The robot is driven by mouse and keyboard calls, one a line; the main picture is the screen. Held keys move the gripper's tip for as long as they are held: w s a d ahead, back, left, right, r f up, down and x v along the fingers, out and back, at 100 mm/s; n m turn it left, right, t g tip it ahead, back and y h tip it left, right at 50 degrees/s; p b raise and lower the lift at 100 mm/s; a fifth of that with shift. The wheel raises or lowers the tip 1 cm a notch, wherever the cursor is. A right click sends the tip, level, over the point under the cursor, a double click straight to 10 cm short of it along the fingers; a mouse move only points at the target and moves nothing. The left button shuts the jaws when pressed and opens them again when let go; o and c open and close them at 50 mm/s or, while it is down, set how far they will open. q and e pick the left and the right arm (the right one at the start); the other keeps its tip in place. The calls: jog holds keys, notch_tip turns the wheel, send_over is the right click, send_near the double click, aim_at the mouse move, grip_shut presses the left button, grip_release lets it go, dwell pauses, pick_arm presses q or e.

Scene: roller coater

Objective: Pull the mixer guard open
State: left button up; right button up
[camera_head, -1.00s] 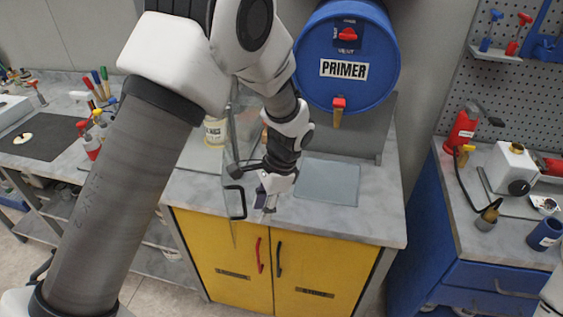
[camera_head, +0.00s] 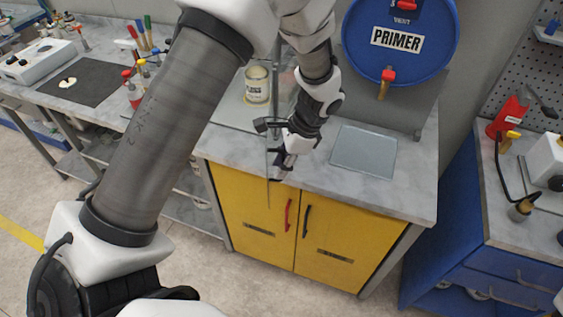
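The mixer guard (camera_head: 268,175) is a clear panel at the left of the yellow cabinet's top, seen almost edge-on as a thin upright line. A pale can (camera_head: 257,86) stands behind it. My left gripper (camera_head: 283,168) points down beside the guard's edge, above the front of the counter. A thin dark piece, apparently the guard's handle (camera_head: 282,180), shows at its fingertips. The fingers are small and dark against it, so I cannot tell whether they are closed on it. My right gripper is out of view.
A blue PRIMER drum (camera_head: 400,45) with a red tap hangs behind the counter. A grey plate (camera_head: 364,151) lies on the counter (camera_head: 415,190). A blue bench (camera_head: 460,240) stands right, a tool-covered bench (camera_head: 95,105) left. Floor is free in front of the cabinet.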

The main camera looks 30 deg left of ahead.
pick_arm(q)
jog(key=shift+d, duration=0.1)
grip_shut()
jog(key=shift+w+d, duration=0.1)
jog(key=shift+d, duration=0.05)
jog(key=s+a+m, duration=0.1)
jog(key=s+a, duration=0.1)
jog(key=a, duration=0.1)
jog(key=s+a+m, duration=0.1)
jog(key=shift+a+r+m+t+y+b, duration=0.1)
jog(key=shift+a+m+t+y+b, duration=0.2)
jog(key=shift+a+t+b, duration=0.1)
jog(key=shift+o, duration=1.7)
grip_release()
jog(key=v, duration=1.2)
